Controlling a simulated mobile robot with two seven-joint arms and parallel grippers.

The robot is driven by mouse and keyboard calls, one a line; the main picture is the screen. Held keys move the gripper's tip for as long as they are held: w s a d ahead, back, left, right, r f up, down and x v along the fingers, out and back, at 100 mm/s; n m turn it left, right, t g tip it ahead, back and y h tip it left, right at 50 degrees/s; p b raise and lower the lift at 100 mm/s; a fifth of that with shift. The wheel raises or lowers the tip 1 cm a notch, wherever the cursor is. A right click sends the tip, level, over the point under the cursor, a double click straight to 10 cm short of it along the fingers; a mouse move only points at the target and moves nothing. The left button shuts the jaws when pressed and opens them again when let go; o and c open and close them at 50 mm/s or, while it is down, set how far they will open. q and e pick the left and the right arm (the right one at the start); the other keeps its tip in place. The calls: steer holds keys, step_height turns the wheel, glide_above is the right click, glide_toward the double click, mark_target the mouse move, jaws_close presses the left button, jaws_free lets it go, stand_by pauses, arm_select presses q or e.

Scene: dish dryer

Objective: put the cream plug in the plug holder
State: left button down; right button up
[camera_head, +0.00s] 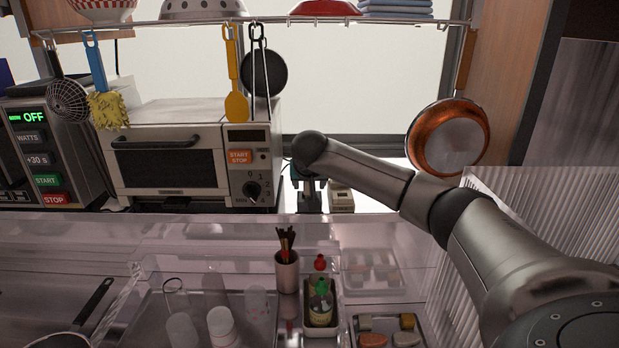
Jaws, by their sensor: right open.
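A small cream, box-like thing (341,197) stands on the counter just right of my right gripper (309,205). I cannot tell whether it is the cream plug or the plug holder. My right arm reaches in from the lower right, and its gripper points down at the counter between the toaster oven and the cream thing. The gripper is open, but its fingertips are small and dark here. Whether anything lies between them cannot be made out. My left gripper is not in view.
The toaster oven (171,162) stands close left of the gripper. A copper pan (449,137) and several utensils hang from the rail (380,20). In front are a glossy ledge, a brush cup (287,272), a bottle (321,305) and several cups.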

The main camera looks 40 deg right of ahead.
steer(key=v, duration=1.1)
steer(key=shift+s+r+p, duration=0.25)
steer(key=shift+p, duration=0.1)
steer(key=shift+a, duration=0.2)
